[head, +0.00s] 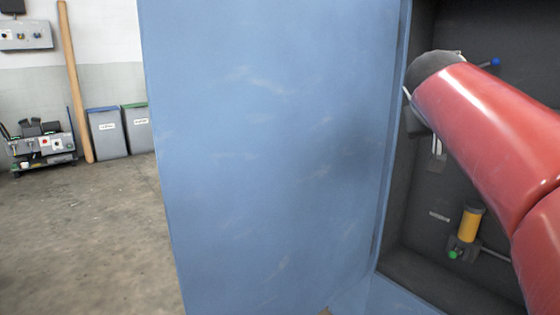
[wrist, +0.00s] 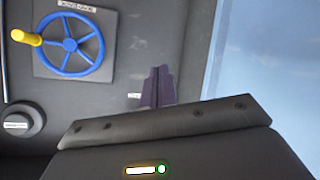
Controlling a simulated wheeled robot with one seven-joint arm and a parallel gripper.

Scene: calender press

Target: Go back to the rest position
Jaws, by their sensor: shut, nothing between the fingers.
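My gripper (wrist: 157,88) shows in the wrist view as two dark purple fingers, shut together with nothing between them. It is inside a dark cabinet, with the blue handwheel (wrist: 69,45) and its yellow knob (wrist: 26,37) to its upper left. In the head view my red arm reaches in from the right into the cabinet (head: 420,258), and the fingers are hidden there. The cabinet's blue door (head: 265,150) stands open left of my arm. The door also shows in the wrist view (wrist: 262,70) at the right.
A yellow cylinder (head: 470,224) with a green-tipped fitting is mounted low in the cabinet. A round knob (wrist: 20,121) is at the left in the wrist view. Grey bins (head: 107,132) and a small machine (head: 42,145) stand far left, with open floor (head: 90,230) before them.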

